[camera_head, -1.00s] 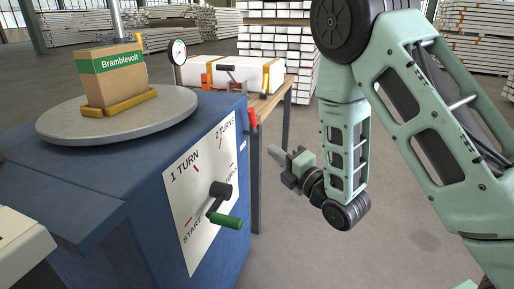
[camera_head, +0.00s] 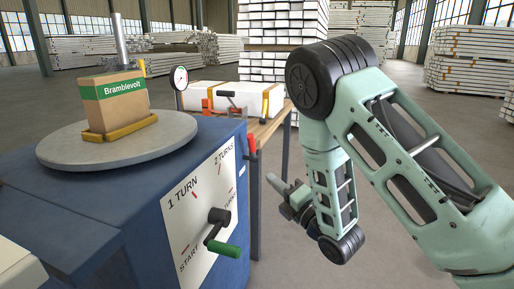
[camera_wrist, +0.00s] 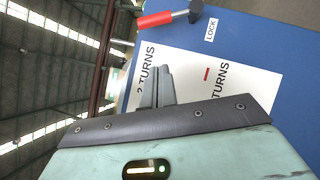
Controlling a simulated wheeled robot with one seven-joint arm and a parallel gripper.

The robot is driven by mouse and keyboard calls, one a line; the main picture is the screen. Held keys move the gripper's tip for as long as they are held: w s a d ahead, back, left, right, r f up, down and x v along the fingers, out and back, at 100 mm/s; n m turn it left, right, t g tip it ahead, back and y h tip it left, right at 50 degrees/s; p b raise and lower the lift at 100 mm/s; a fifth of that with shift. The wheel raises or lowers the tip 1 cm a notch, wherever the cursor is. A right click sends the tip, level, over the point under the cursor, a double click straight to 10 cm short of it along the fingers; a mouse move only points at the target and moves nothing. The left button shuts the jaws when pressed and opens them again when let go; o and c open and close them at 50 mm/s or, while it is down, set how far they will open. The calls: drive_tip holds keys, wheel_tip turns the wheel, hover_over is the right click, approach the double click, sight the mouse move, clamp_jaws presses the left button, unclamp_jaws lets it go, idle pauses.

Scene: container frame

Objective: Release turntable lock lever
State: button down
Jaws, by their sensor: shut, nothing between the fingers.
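The lock lever (camera_head: 252,145) has a red handle and sits at the right edge of the blue turntable cabinet (camera_head: 110,215). In the wrist view the red lever (camera_wrist: 158,19) lies roughly level across the top, its dark pivot end at the right beside a LOCK label (camera_wrist: 211,29). The round grey turntable (camera_head: 165,140) carries a Bramblevolt box (camera_head: 115,102) in a yellow holder. My gripper (camera_head: 272,181) is shut and empty, right of the cabinet and lower than the lever. In the wrist view its fingers (camera_wrist: 156,84) are below the lever, apart from it.
A crank with a green handle (camera_head: 222,249) sticks out from the white turn-scale panel (camera_head: 185,240). A wooden bench (camera_head: 270,128) with a clamped white part (camera_head: 245,97) stands behind the cabinet. A dial gauge (camera_head: 180,77) stands near the turntable. Open floor lies beyond my arm.

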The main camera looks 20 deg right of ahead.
sight(254, 143)
drive_tip(key=w+a+r+b, duration=0.1)
drive_tip(key=w+r, duration=0.2)
drive_tip(key=w, duration=0.7)
drive_tip(key=shift+w+a+r, duration=0.3)
drive_tip(key=shift+w+d+r+m+g+h+p, duration=0.2)
drive_tip(key=shift+w+r+m+g+h+p, duration=0.15)
drive_tip(key=shift+m+p, duration=0.25)
drive_tip(key=shift+w+d+r+m+h+p, duration=0.1)
drive_tip(key=shift+r+m+h+p, duration=0.05)
drive_tip(key=shift+r+m+p, duration=0.25)
drive_tip(key=shift+w+d+r+m+h+p, duration=0.15)
drive_tip(key=shift+m+p, duration=0.15)
drive_tip(key=shift+p, duration=0.2)
drive_tip(key=w+d+m+g+p, duration=0.1)
drive_tip(key=p, duration=0.1)
drive_tip(key=w+d+m+g+p, duration=0.1)
drive_tip(key=w+m+p, duration=0.1)
drive_tip(key=w+d+r+m+g+h+p, duration=0.1)
drive_tip(key=m+g+p, duration=0.1)
drive_tip(key=shift+w+r, duration=0.1)
drive_tip(key=shift+w, duration=0.1)
drive_tip(key=shift+r, duration=0.1)
